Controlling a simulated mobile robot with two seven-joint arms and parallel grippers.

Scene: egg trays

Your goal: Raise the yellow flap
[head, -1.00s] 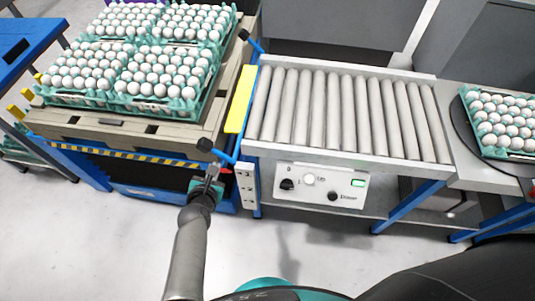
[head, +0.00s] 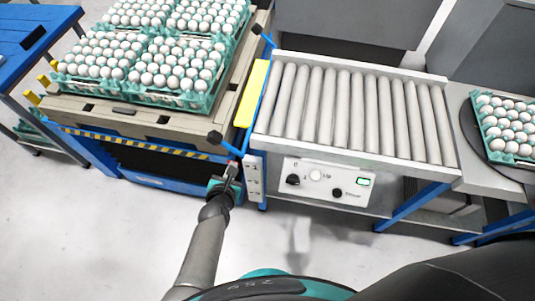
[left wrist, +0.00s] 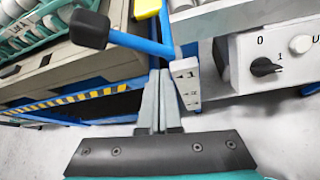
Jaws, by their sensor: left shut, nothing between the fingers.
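The yellow flap (head: 252,95) is a narrow strip between the pallet and the roller conveyor; its tilt is hard to judge. A corner of it shows at the top of the left wrist view (left wrist: 147,8). A blue lever with a black knob (head: 215,138) sticks out at its near end; the knob is large at upper left in the left wrist view (left wrist: 89,28). My left gripper (head: 232,165) is shut and empty, just below and right of the knob. Its fingers (left wrist: 160,72) show together below the blue bar, beside a white switch strip (left wrist: 186,82). My right gripper is out of view.
The roller conveyor (head: 350,108) is empty. Its control panel (head: 327,184) is right of my left gripper. Egg trays (head: 150,93) stand on the pallet (head: 170,125) at left. Another egg tray (head: 510,130) is at far right. The floor in front is clear.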

